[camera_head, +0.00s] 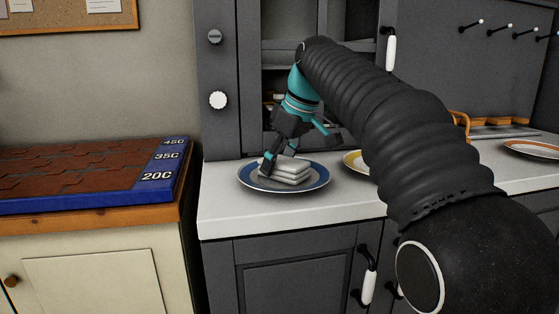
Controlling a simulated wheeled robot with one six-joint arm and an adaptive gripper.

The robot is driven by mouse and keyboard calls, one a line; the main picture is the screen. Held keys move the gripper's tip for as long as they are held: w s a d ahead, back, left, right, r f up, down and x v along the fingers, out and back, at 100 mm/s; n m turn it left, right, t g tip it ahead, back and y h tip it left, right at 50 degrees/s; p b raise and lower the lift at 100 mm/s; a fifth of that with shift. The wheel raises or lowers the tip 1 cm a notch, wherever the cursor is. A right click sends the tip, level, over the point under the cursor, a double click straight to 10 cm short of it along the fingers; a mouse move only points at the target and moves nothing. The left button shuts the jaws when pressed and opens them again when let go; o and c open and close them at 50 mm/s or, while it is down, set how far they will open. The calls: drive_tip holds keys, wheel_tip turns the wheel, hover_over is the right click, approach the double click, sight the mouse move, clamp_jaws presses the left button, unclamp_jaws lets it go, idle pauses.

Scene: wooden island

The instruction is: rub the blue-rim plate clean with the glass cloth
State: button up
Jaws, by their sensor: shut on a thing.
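The blue-rim plate (314,183) lies on the pale worktop near its left end. The glass cloth (285,178), a folded whitish stack, is on the middle of the plate. My gripper (279,162) points down over the plate and is shut on the cloth. The cloth looks in contact with the plate or very close to it; I cannot tell which. Part of the fingers and the far side of the cloth are hard to make out.
A yellow-rim plate (353,162) is partly hidden behind my arm. An orange-rim plate (533,149) lies at the far right. A blue-edged board (100,195) with dark red tiles stands left, beyond a gap. Grey cabinets (224,110) rise behind.

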drive_tip(key=shift+w+d, duration=0.25)
drive_tip(key=shift+d, duration=0.7)
drive_tip(key=shift+a, duration=0.1)
drive_tip(key=shift+s+a, duration=0.25)
drive_tip(key=shift+a, duration=0.65)
drive_tip(key=shift+f, duration=0.1)
drive_tip(key=shift+d, duration=0.15)
drive_tip(key=shift+w+d, duration=0.25)
drive_tip(key=shift+d, duration=0.6)
